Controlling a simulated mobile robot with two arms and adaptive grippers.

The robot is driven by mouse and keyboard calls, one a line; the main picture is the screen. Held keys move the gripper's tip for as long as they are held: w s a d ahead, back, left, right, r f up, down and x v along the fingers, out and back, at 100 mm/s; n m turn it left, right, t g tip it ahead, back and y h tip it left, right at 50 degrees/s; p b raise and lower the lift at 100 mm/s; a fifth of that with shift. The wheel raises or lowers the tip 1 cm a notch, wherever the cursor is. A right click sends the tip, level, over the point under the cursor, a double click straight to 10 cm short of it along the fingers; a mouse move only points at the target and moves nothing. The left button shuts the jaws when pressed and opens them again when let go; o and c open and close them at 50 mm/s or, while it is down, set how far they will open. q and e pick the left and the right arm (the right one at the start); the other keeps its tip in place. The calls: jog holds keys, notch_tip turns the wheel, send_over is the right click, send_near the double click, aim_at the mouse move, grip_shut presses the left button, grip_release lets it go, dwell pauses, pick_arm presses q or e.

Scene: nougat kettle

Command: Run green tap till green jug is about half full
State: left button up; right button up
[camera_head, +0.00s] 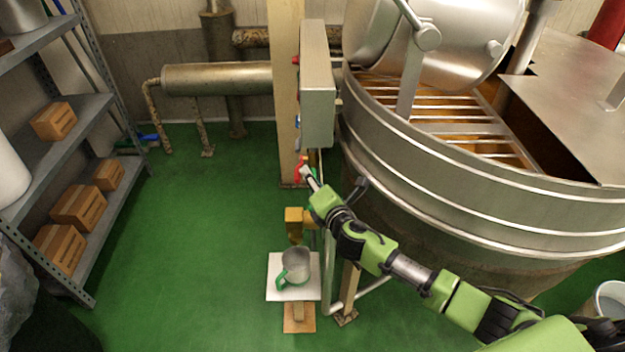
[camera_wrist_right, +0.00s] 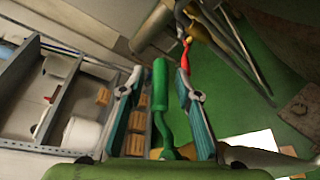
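A grey metal jug (camera_head: 296,262) with a green handle stands upright on a white board (camera_head: 272,290), below a brass spout (camera_head: 294,222). I see no stream between spout and jug, and the liquid level inside cannot be made out. My right gripper (camera_head: 308,178) is above and behind the jug, beside the kettle. In the right wrist view, a green tap handle (camera_wrist_right: 160,88) stands between its two spread fingers, with a visible gap on each side. In the head view the arm largely hides this handle. My left gripper is out of view.
A red tap handle (camera_head: 302,168) is close to the right gripper's tips. The large steel kettle (camera_head: 450,195) fills the right side. A grey control box (camera_head: 318,95) hangs on a post above. Shelves with cardboard boxes (camera_head: 78,207) stand left; the green floor between is clear.

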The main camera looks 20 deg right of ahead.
grip_shut()
